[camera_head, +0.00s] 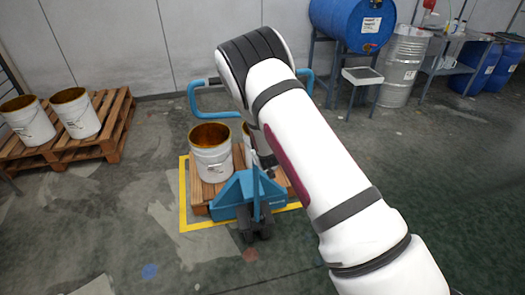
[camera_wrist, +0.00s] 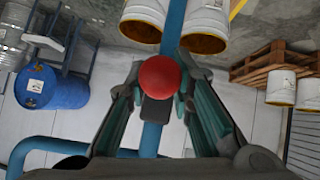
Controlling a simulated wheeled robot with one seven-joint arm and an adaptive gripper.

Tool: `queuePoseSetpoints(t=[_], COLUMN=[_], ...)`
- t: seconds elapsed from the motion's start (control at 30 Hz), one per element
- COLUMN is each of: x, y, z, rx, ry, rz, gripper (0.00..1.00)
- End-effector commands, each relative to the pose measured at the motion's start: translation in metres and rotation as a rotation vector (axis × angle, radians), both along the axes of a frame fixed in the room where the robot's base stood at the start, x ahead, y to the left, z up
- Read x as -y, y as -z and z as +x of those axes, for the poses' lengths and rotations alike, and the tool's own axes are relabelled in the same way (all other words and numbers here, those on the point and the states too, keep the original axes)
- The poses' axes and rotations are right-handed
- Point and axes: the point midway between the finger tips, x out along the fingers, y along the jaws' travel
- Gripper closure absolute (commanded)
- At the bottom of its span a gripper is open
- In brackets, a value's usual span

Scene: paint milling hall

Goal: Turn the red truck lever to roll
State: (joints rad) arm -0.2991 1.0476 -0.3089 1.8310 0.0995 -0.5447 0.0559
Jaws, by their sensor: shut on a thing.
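The red lever knob (camera_wrist: 160,77) shows in the middle of the wrist view, in front of the blue truck's shaft. My gripper (camera_wrist: 161,88) has one finger on each side of the knob and is shut on it. In the head view my arm hides the knob and most of the gripper. The blue pallet truck (camera_head: 237,193) stands at a wooden pallet, and its blue handle loop (camera_head: 197,98) shows on both sides of my wrist. The lever's angle cannot be told.
A white bucket (camera_head: 211,158) stands on the truck's pallet (camera_head: 199,208), inside yellow floor lines, with another partly hidden behind my arm. A second pallet (camera_head: 62,153) with two buckets is at the left. A blue drum (camera_head: 345,22) on a stand is behind. Floor at front left is clear.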

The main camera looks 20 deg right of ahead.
Motion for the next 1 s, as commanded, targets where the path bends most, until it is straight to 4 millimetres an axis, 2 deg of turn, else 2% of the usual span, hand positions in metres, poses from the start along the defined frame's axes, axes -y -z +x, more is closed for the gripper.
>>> queuePoseSetpoints(t=[0.43,0.47,0.5,0.83,1.0], x=[0.000,0.000,0.000,0.000,-0.002], y=[0.004,0.004,0.004,0.002,-0.009], z=[-0.002,-0.002,-0.002,-0.002,-0.014], rx=[0.024,0.024,0.024,0.027,0.027], ry=[-0.001,-0.001,-0.001,0.000,0.000], rz=[-0.002,-0.002,-0.002,-0.002,0.000], gripper=[1.00,0.72,0.64,0.64,0.64])
